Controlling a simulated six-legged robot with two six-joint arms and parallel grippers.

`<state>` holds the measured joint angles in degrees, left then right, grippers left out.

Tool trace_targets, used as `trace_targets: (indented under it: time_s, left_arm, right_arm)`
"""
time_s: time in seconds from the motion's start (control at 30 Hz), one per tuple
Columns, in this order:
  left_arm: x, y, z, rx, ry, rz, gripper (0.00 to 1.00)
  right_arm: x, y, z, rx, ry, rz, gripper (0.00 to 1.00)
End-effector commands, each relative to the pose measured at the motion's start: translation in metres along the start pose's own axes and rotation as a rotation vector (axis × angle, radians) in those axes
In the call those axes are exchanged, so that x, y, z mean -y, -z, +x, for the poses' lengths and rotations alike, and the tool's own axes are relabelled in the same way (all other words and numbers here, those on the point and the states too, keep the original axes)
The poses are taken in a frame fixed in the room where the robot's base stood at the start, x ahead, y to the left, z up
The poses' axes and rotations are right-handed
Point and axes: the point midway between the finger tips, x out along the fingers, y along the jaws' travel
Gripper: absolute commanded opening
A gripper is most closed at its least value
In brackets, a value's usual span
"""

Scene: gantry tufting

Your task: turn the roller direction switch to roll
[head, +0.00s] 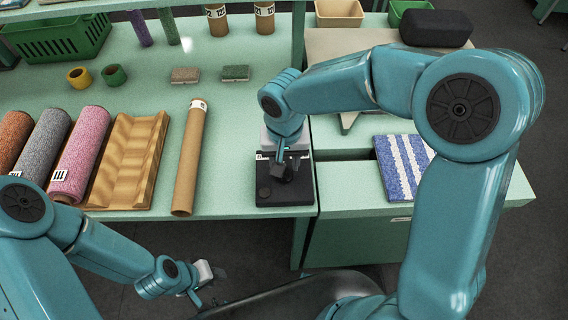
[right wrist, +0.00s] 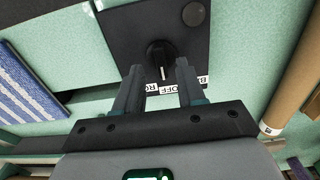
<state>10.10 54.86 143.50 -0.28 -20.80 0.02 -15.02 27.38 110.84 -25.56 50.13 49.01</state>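The black switch box (head: 294,196) sits at the front edge of the green bench. In the right wrist view its black rotary knob (right wrist: 160,54) has a white pointer line aimed at the middle of an upside-down label strip (right wrist: 166,88), where OFF reads. The strip's other words are partly hidden by my fingers. My right gripper (right wrist: 158,78) is open, its two fingertips apart just short of the knob, one to either side. In the head view my right gripper (head: 283,168) is over the box and hides the knob. My left gripper (head: 207,285) is low at the lower left, open and empty, away from the bench.
A brown cardboard tube (head: 190,158) lies left of the box, beside a wooden grooved rack (head: 128,160) and several yarn rolls. A blue-and-white striped carpet piece (head: 402,165) lies right of the box. A round dark button (right wrist: 193,14) is on the box.

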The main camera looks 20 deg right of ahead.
Motion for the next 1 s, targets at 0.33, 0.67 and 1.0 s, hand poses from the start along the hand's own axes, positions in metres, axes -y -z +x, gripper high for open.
trace_targets:
  time_s: [0.33, 0.67, 1.0]
  left_arm:
    - [-0.001, 0.000, -0.002, 0.000, 0.000, 0.000, 0.34]
    - [-0.001, 0.000, -0.002, 0.000, 0.000, 0.000, 0.34]
    - [0.001, 0.000, 0.001, 0.000, 0.000, 0.000, 0.34]
  right_arm:
    - [0.001, 0.003, 0.030, 0.000, 0.001, 0.001, 0.39]
    - [0.001, 0.003, 0.030, 0.000, 0.001, 0.001, 0.00]
    - [0.001, 0.003, 0.031, -0.002, 0.001, 0.015, 0.00]
